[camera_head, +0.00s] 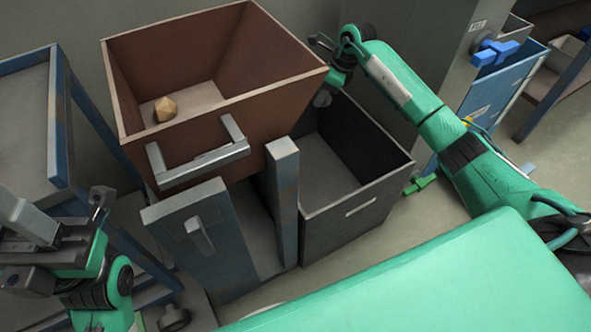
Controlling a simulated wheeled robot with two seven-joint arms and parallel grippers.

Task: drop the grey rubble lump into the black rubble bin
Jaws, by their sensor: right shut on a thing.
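The black rubble bin (357,207) stands open-topped right of the brown container, and its inside shows no lump. My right arm reaches in from the right over the bin's far end. My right gripper (331,88) is shut on the grey rubble lump (322,98), a small dark grey piece seen above the bin's back left corner. The lump is partly hidden by the gripper. My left gripper (32,240) is at the lower left, away from the bin; its jaws are not clear.
A brown open container (240,125) with a metal handle holds a tan faceted lump (165,109). A blue-grey post (283,200) stands at the black bin's left front. A blue bench (30,130) is at left; a blue cabinet (500,95) is at right.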

